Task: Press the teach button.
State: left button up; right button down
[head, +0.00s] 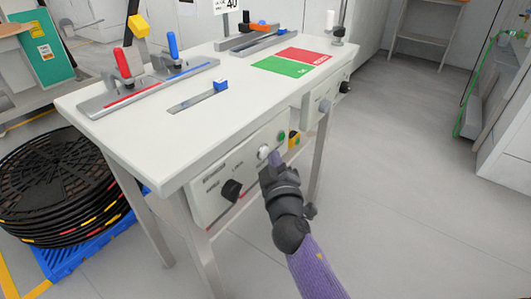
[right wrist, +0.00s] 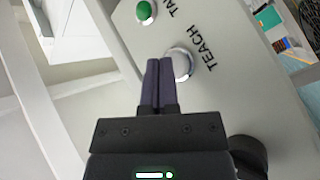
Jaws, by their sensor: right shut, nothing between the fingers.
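The teach button is a round white button (right wrist: 181,62) with a metal rim, beside the printed word TEACH in the right wrist view. It also shows in the head view (head: 263,152) on the table's front control panel (head: 212,190). My right gripper (right wrist: 156,64) is shut and empty. Its fingertips are right beside the button and overlap its edge in the picture; I cannot tell whether they touch it. In the head view the right gripper (head: 274,157) is in front of the panel, just right of the button. My left gripper is not in view.
A green button (right wrist: 145,11) is near the teach button, and a black knob (head: 231,190) is on the panel's left. The white tabletop (head: 150,150) carries clamps with red and blue handles and a green and red mat. Black reels (head: 60,190) are stacked at left. Floor at right is clear.

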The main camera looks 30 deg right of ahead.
jog(key=shift+w, duration=0.15)
dwell(0.3)
jog(key=shift+w+a, duration=0.2)
jog(key=shift+w, duration=0.05)
dwell(0.5)
jog(key=shift+s, duration=0.2)
jog(key=shift+s+d, duration=0.3)
jog(key=shift+s, duration=0.25)
